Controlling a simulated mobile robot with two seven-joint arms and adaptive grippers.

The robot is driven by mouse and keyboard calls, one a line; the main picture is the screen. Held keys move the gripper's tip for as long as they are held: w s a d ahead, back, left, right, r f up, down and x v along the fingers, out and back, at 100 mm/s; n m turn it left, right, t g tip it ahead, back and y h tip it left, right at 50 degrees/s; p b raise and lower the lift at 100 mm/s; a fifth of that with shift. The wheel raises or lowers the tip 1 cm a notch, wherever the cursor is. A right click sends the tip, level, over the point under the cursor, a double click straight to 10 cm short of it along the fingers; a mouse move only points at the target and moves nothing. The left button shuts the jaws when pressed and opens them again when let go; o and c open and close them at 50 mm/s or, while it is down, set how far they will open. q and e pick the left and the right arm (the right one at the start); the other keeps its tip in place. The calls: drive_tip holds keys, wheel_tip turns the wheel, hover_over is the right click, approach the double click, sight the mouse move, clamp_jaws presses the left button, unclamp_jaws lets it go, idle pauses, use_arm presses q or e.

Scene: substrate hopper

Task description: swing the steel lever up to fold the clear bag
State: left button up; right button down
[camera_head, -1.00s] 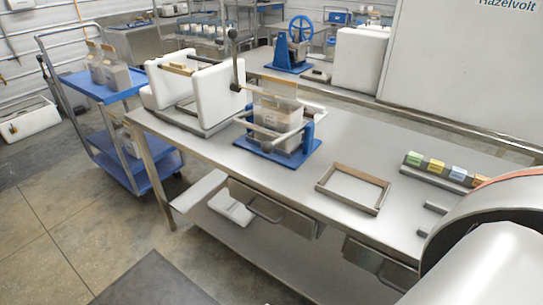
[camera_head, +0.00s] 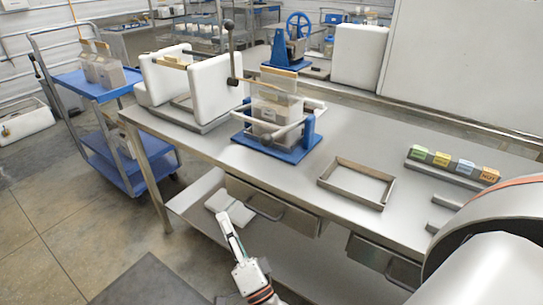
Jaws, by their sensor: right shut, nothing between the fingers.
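The clear bag (camera_head: 276,108) stands upright in the blue fixture (camera_head: 290,152) on the steel table. Its lower part looks filled, and its clear upper part rises above the fixture. The steel lever (camera_head: 285,134) appears as a pale bar across the front of the bag, low in the fixture. My right gripper (camera_head: 224,222) is shut and empty, below the table's front edge and well apart from the fixture. My left gripper is not in view.
A white twin-block machine (camera_head: 213,92) with a black-knobbed upright lever stands left of the fixture. An empty frame (camera_head: 341,197) and a row of coloured blocks (camera_head: 442,160) lie to the right. A blue cart (camera_head: 92,91) holds more bags.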

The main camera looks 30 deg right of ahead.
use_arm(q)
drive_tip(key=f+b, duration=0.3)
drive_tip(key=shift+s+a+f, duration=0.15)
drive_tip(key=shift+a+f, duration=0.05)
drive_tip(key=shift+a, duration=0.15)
use_arm(e)
drive_tip(key=d+m+g+h, duration=0.5)
drive_tip(key=m+h, duration=0.5)
drive_tip(key=m, duration=0.5)
drive_tip(key=w+d+r+m+g+h, duration=0.1)
drive_tip(key=d+m+g+h, duration=0.4)
drive_tip(key=m+h, duration=0.6)
drive_tip(key=d+m, duration=0.1)
drive_tip(key=m, duration=0.3)
drive_tip(key=shift+w+d+g, duration=0.2)
drive_tip(key=shift+g, duration=0.2)
